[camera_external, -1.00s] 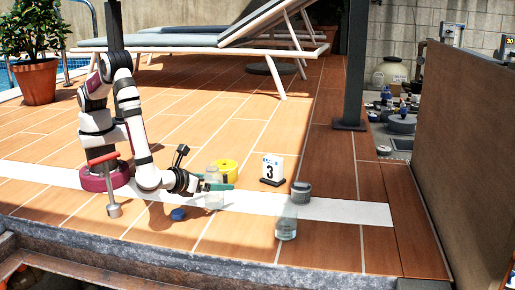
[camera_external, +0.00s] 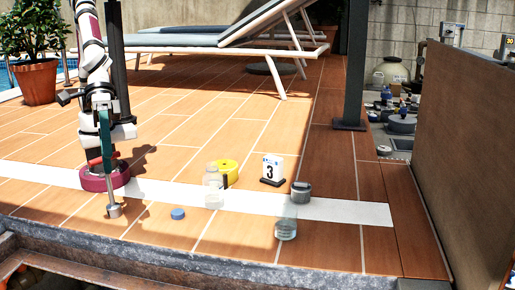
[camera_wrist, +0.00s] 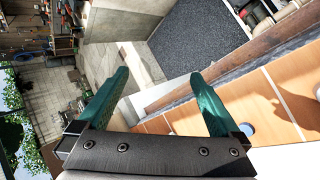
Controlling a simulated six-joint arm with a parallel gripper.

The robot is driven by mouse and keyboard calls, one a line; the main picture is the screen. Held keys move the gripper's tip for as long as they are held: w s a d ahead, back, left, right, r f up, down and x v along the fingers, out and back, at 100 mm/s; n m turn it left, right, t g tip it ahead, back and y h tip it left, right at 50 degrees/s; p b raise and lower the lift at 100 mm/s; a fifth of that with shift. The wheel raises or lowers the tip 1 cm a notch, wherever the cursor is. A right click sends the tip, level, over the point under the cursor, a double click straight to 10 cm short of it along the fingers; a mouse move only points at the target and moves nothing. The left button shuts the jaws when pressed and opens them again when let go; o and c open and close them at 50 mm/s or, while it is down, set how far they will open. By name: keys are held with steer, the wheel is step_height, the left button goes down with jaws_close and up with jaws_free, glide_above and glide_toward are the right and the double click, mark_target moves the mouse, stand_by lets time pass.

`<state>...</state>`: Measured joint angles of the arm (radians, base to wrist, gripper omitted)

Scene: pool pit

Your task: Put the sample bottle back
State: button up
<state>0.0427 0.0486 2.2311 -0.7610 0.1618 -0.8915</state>
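The clear bottle (camera_external: 214,188), which looks like the sample bottle, stands upright on the white strip, beside the yellow roll. Another clear glass vessel (camera_external: 286,228) stands nearer the deck's front edge; I cannot tell whether it has a lid. A blue round piece (camera_external: 178,213), perhaps a cap, lies on the tiles left of the bottle; it also shows in the wrist view (camera_wrist: 246,130). My gripper (camera_external: 106,155) points down at the left, well away from the bottle. In the wrist view its teal fingers (camera_wrist: 158,88) are apart with nothing between them.
A yellow roll (camera_external: 229,170), a number 3 marker (camera_external: 272,168) and a grey container (camera_external: 300,192) stand near the bottle. A metal rod with a cylindrical foot (camera_external: 113,211) stands near my gripper. Loungers (camera_external: 200,42) are behind. The deck's front edge (camera_external: 200,262) drops off.

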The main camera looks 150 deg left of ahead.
steer(key=s+m+g, duration=0.2)
steer(key=s+m, duration=0.3)
steer(key=s, duration=0.1)
steer(key=s+f+m+g, duration=0.1)
steer(key=s+m+g, duration=0.1)
steer(key=s+m, duration=0.3)
steer(key=s+a+m+g, duration=0.1)
steer(key=s+m+g, duration=0.1)
steer(key=s+m, duration=0.3)
steer(key=shift+s+f+m, duration=0.15)
steer(key=shift+s+m, duration=0.05)
steer(key=shift+s, duration=0.85)
steer(key=shift+s+f+m, duration=0.15)
steer(key=shift+s+m, duration=0.05)
steer(key=shift+s, duration=0.8)
steer(key=s+a+m+g+y, duration=0.2)
steer(key=s+a+m, duration=0.4)
steer(key=s, duration=0.4)
steer(key=shift+a+m+g+y, duration=0.2)
steer(key=shift+m+g+y, duration=0.2)
steer(key=shift+y, duration=0.3)
